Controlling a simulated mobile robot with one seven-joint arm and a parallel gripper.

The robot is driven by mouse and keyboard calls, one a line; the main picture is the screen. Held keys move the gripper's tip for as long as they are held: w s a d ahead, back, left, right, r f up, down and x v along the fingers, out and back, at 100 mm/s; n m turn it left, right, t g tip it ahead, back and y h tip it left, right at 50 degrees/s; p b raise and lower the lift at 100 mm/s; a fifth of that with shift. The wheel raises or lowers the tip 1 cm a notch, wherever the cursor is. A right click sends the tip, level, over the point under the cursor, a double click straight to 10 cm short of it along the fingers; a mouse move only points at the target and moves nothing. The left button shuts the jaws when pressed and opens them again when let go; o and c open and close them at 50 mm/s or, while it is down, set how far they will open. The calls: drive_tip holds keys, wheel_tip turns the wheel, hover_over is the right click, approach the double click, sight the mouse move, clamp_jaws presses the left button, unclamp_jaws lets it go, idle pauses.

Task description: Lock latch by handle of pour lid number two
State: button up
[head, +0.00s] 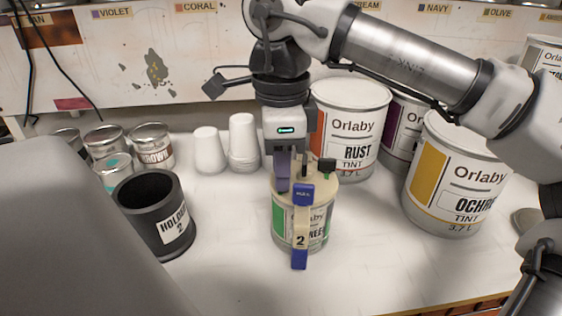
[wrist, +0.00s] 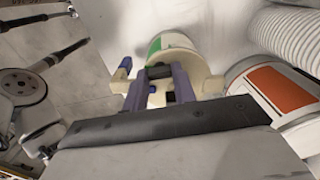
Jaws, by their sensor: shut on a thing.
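Pour lid number two (head: 318,184), cream coloured, sits on a can with a green label (head: 281,216) in the middle of the bench. A cream strap marked 2 (head: 300,224) with blue ends (head: 303,194) runs down the can's front. My gripper (head: 283,188) points down over the lid's left part. In the wrist view my gripper's purple fingers (wrist: 162,100) stand on either side of the lid's top, with a dark piece (wrist: 159,72) between or just beyond them. The gripper is shut on part of the lid. The fingers hide which part, and the latch's state is unclear.
A black holder marked 2 (head: 150,236) stands to the left. White cups (head: 243,145), the rust tint can (head: 352,110) and the ochre tint can (head: 455,165) stand behind and right. Small tins (head: 150,133) are at the back left. The front bench is clear.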

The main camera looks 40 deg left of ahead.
drive_tip(key=o, duration=0.7)
drive_tip(key=shift+r, duration=0.1)
drive_tip(key=shift+r+p, duration=2.05)
drive_tip(key=shift+r, duration=4.8)
